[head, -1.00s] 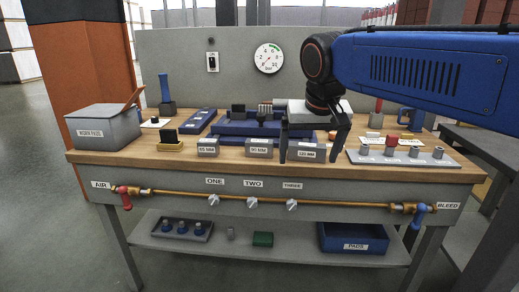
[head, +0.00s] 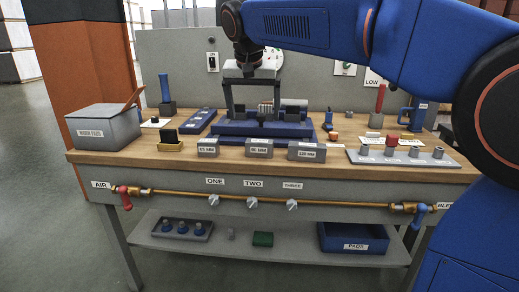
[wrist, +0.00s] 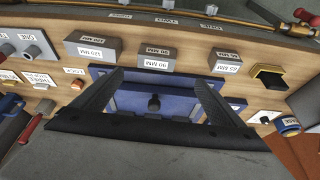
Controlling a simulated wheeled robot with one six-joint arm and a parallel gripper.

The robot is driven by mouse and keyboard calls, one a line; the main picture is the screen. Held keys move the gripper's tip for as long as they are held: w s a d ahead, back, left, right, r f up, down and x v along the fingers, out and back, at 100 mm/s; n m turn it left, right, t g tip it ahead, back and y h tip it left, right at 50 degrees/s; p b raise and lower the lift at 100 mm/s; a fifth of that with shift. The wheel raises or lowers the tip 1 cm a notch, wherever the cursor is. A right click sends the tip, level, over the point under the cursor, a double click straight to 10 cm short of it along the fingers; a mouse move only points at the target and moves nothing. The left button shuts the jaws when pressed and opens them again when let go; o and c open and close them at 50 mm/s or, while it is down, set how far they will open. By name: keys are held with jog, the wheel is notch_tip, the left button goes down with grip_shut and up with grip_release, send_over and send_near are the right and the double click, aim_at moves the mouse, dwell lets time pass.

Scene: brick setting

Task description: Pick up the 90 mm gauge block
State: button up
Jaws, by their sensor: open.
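The 90 mm gauge block (head: 259,147) is a grey block with a white label, standing near the table's front edge. It is the middle one of three, between the 65 mm block (head: 208,147) and the 120 mm block (head: 306,151). In the wrist view the 90 mm block (wrist: 158,57) is top centre, beyond the fingertips. My gripper (head: 252,117) is open and empty, over the blue fixture (head: 225,128) behind the blocks. It also shows in the wrist view (wrist: 160,78), its fingers spread wide and apart from the block.
A grey tray (head: 352,158) with several cylinders lies to the right. A yellow-based black block (head: 169,147) and a grey wiper pads box (head: 104,135) stand at left. A panel with a gauge rises at the back. Wood is bare in front of the blocks.

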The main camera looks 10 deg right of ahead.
aim_at(259, 141)
jog(key=x, duration=0.8)
jog(key=shift+w+f, duration=0.15)
jog(key=shift+f, duration=0.05)
jog(key=shift+d+x, duration=0.25)
jog(key=shift+x, duration=1.1)
jog(key=shift+d+x, duration=0.2)
jog(key=shift+x, duration=1.15)
jog(key=shift+r, duration=0.1)
jog(key=c, duration=1.3)
